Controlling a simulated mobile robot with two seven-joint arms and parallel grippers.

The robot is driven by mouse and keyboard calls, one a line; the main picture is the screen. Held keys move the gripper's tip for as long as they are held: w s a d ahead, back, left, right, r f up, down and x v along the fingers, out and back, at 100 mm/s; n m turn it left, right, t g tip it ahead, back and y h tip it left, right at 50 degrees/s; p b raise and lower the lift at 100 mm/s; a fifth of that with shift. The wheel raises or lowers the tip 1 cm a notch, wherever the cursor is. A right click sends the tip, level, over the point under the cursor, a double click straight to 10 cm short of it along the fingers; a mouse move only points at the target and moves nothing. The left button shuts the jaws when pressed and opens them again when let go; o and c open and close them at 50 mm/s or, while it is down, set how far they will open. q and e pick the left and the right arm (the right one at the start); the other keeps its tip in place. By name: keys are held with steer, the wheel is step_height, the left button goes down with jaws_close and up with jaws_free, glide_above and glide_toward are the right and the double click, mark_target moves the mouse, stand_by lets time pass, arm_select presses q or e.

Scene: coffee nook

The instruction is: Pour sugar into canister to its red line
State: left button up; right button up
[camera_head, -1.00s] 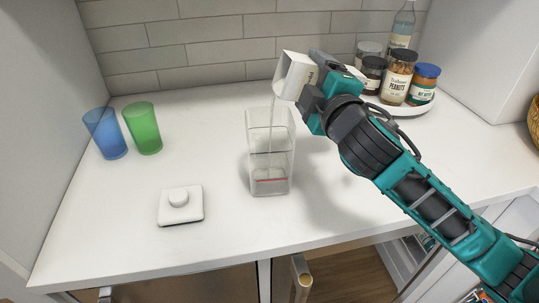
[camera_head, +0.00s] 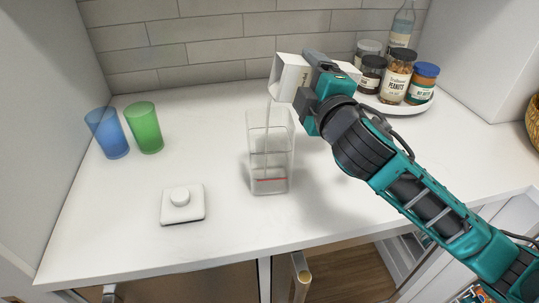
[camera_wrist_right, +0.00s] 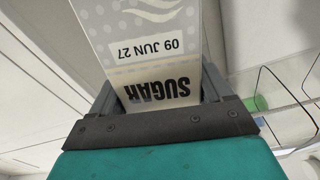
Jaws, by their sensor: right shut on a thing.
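The clear, tall canister (camera_head: 270,150) stands upright on the counter, with a red line (camera_head: 271,180) low on its wall. My right gripper (camera_head: 310,78) is shut on the white sugar package (camera_head: 287,76), tilted above the canister with its open end to the left. A thin pale stream (camera_head: 267,125) falls from the package into the canister near its left side. The sugar level against the red line is hard to make out. In the right wrist view, the package (camera_wrist_right: 150,45) reads "SUGAR" between the fingers (camera_wrist_right: 160,90). My left gripper is not in view.
A white square lid with a knob (camera_head: 182,204) lies left of the canister. A blue cup (camera_head: 108,134) and a green cup (camera_head: 144,128) stand further left. A round tray (camera_head: 408,109) with jars and a bottle is at the back right. The front counter is clear.

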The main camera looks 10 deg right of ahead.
steer(key=shift+r, duration=0.15)
steer(key=shift+d, duration=0.15)
steer(key=shift+s+d+b, duration=0.15)
steer(key=shift+d+b, duration=0.2)
steer(key=shift+d, duration=0.05)
